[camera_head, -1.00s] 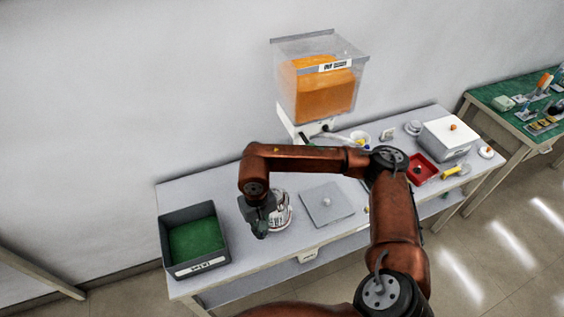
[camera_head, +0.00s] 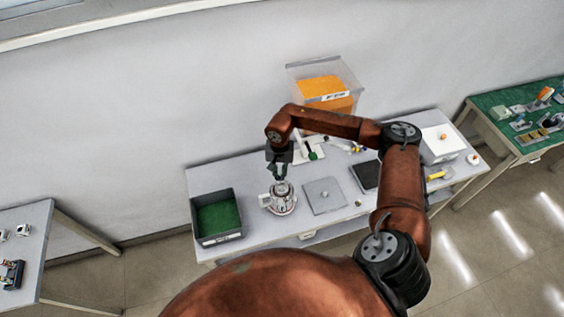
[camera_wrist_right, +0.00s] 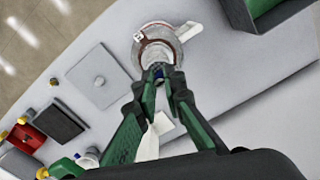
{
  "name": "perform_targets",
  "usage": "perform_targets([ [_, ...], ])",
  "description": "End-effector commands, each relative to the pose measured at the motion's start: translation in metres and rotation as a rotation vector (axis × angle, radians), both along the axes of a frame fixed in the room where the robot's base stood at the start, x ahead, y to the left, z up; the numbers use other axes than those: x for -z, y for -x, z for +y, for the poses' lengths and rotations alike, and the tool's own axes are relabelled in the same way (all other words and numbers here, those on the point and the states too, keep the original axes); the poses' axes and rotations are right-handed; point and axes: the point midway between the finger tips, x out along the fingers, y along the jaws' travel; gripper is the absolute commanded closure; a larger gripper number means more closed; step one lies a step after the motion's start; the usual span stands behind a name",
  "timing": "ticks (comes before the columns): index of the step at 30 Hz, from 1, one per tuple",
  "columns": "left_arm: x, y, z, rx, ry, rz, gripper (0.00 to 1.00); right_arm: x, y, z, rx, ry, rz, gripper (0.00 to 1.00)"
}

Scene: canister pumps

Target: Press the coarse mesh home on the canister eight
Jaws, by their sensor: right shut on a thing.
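The canister (camera_head: 281,207) stands upright on the grey-white table, between the green-lined bin and a flat grey plate. It also shows in the wrist view (camera_wrist_right: 181,32), with a reddish-brown band and a white tag. My right gripper (camera_head: 280,180) is directly above it, pointing down. In the wrist view its fingertips (camera_wrist_right: 159,73) are closed together on a small dark-blue knob over a pale grey round piece (camera_wrist_right: 155,56), apparently the coarse mesh, at the canister's mouth. The fingers hide part of it, so I cannot tell how deep it sits. My left gripper is not in view.
The bin (camera_head: 217,235) stands left of the canister. The grey plate with a knob (camera_head: 323,196) lies to its right. The clear hopper with orange contents (camera_head: 325,88) rises behind. A dark tray (camera_head: 365,176) and white box (camera_head: 440,147) are further right, partly behind my arm.

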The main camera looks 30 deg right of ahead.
Motion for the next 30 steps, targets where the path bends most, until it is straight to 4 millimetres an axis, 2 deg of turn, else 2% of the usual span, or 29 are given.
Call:
perform_targets([
  [1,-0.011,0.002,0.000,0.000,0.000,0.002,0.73,-0.007,0.000,-0.004,0.013,0.003,0.002,1.00],
  [4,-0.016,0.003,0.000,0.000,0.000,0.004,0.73,-0.007,-0.002,-0.008,0.026,0.007,0.001,1.00],
  [17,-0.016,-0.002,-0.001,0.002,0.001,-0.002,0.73,-0.005,-0.003,-0.010,0.032,0.009,0.000,1.00],
  [24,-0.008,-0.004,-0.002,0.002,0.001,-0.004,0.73,-0.004,-0.002,-0.010,0.032,0.008,-0.001,1.00],
  [30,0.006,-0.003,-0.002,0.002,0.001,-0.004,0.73,0.012,-0.002,-0.010,0.032,0.008,-0.001,1.00],
])
